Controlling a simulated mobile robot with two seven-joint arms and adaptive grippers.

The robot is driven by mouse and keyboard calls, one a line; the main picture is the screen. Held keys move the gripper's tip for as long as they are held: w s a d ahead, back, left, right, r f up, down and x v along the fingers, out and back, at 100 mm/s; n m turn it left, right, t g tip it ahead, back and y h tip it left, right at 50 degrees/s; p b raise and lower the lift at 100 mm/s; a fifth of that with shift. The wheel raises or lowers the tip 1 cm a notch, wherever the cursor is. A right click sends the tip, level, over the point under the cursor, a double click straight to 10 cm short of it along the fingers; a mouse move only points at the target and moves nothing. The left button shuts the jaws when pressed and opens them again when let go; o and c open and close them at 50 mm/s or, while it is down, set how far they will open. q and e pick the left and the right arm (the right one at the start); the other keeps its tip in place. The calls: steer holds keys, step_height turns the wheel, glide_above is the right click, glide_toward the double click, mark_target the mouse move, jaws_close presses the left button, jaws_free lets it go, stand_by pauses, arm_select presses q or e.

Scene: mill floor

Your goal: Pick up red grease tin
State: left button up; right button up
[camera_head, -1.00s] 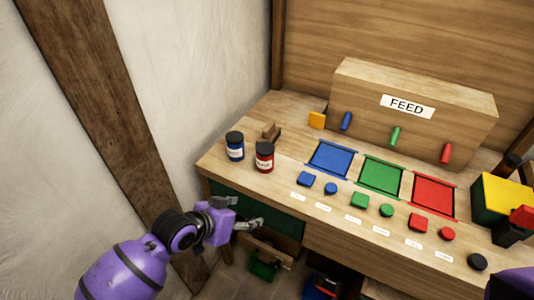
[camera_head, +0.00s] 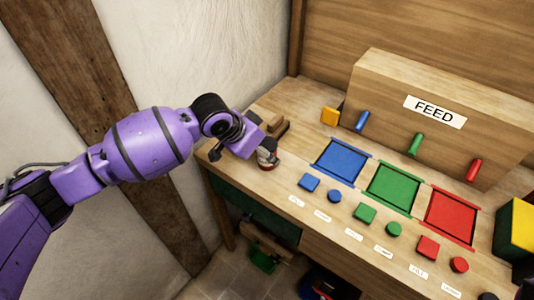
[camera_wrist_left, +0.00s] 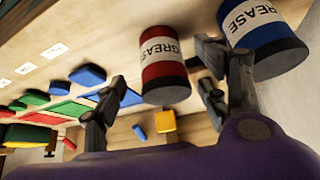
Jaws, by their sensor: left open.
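The red grease tin (camera_head: 268,163) stands near the left end of the bench, partly hidden behind my left gripper (camera_head: 244,152) in the head view. In the left wrist view the red tin (camera_wrist_left: 165,62), with a white label reading GREASE, shows between the two spread fingers of my left gripper (camera_wrist_left: 162,68). The gripper is open, and I cannot tell whether a finger touches the tin. A blue grease tin (camera_wrist_left: 265,38) is close beside it, just past the right-hand finger; in the head view my arm hides it.
A wooden FEED box (camera_head: 440,115) with coloured pegs stands at the back. Blue (camera_head: 341,163), green (camera_head: 393,188) and red (camera_head: 451,215) trays lie before it, with small coloured blocks in front. The wall is close on the left.

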arm_select(q)
steer(key=x, duration=0.3)
steer(key=shift+w+a, duration=0.1)
steer(key=shift+w+d+f, duration=0.2)
steer(key=shift+f, duration=0.1)
steer(key=shift+r, duration=0.1)
steer(key=c, duration=1.5)
arm_select(e)
steer(key=shift+w+d, duration=0.25)
steer(key=shift+d, duration=0.1)
